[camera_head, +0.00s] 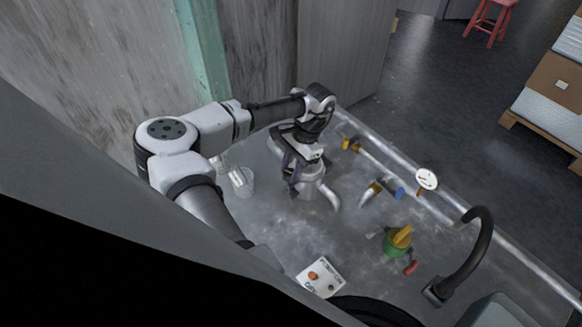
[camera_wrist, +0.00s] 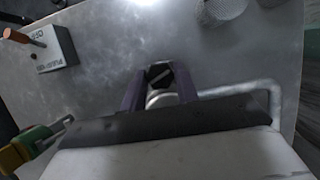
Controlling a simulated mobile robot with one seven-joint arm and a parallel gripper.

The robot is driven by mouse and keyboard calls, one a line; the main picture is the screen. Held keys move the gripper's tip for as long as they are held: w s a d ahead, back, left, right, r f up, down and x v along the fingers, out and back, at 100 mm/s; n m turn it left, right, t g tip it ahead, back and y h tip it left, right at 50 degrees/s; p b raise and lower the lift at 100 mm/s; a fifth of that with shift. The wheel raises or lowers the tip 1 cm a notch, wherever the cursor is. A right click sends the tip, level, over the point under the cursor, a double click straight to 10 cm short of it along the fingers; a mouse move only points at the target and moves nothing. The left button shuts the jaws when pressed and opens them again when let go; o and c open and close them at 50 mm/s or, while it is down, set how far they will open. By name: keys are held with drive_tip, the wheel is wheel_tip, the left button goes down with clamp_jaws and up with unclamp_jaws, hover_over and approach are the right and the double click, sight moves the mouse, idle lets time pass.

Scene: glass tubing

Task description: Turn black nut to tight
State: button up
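The black nut (camera_wrist: 160,76) shows in the wrist view, with a pale slanted line across its face. A whitish round part (camera_wrist: 161,98) lies just beside it. My gripper (camera_wrist: 159,80) has a dark purple finger on each side of the nut, and both fingers appear to press against it. In the head view my gripper (camera_head: 289,181) points down at a pale metal fitting with a curved pipe (camera_head: 333,196) on the bench. The nut cannot be made out there, and the gripper hides part of the fitting.
On the metal bench (camera_head: 290,235) stand a wire-mesh cup (camera_head: 243,182), a lettered white block (camera_head: 320,277), a green-and-yellow piece (camera_head: 398,240), a red piece (camera_head: 411,268), a blue-ended pipe fitting (camera_head: 397,193) and a black curved tap (camera_head: 470,255). The middle front is mostly clear.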

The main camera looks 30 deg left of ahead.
drive_tip(key=c, duration=0.4)
drive_tip(key=shift+o, duration=0.2)
drive_tip(key=m+p, duration=0.2)
drive_tip(key=shift+d+r+m+t+y, duration=0.15)
drive_tip(key=shift+m+t+y, duration=0.15)
drive_tip(key=shift+y, duration=0.1)
drive_tip(key=shift+m+t+y+p, duration=0.3)
drive_tip(key=shift+m+p, duration=0.1)
drive_tip(key=shift+m, duration=0.6)
drive_tip(key=o, duration=1)
